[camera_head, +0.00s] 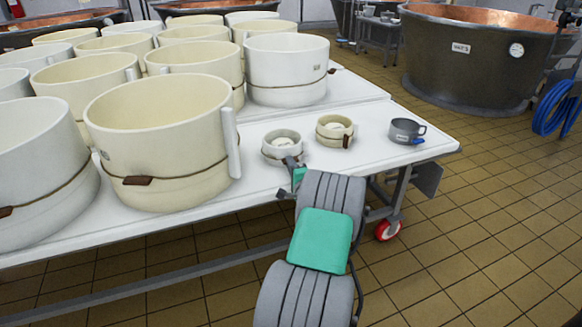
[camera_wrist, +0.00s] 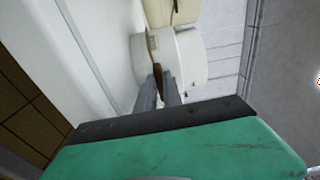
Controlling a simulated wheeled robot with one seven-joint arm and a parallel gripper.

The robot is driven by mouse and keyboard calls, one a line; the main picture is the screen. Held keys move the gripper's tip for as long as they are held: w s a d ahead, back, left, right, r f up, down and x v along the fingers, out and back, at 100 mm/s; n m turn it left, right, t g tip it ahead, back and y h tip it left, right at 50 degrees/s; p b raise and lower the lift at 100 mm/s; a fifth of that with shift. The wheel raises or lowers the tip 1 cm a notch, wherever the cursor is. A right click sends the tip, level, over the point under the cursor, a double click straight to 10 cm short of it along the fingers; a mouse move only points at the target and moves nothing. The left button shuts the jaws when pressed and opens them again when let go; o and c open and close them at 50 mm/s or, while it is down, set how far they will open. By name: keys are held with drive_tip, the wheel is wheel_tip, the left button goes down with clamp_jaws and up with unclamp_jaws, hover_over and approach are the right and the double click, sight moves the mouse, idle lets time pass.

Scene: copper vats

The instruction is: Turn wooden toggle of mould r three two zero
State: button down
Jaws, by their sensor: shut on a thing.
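A small white mould (camera_head: 281,140) stands near the front edge of the white table, partly hidden behind my gripper (camera_head: 292,163). It also shows in the wrist view (camera_wrist: 188,58), seen close and tilted. A brown wooden toggle (camera_wrist: 158,76) sits at its side, between my two grey fingers (camera_wrist: 160,88). My gripper is shut on this toggle. In the head view the toggle is hidden by the gripper. Any label on the mould is too small to read.
A small cream mould (camera_head: 335,131) stands just right of the white one, and a grey cup (camera_head: 405,132) farther right. Several large moulds, including a cream one (camera_head: 160,140), fill the left of the table (camera_head: 350,165). A copper vat (camera_head: 470,60) stands behind. Tiled floor is open at right.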

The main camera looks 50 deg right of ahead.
idle(0.4)
drive_tip(key=c, duration=1.5)
unclamp_jaws()
drive_tip(key=p+v, duration=0.1)
drive_tip(key=v, duration=0.6)
drive_tip(key=shift+s+a, duration=0.25)
drive_tip(key=shift+s, duration=0.1)
drive_tip(key=shift+s, duration=0.1)
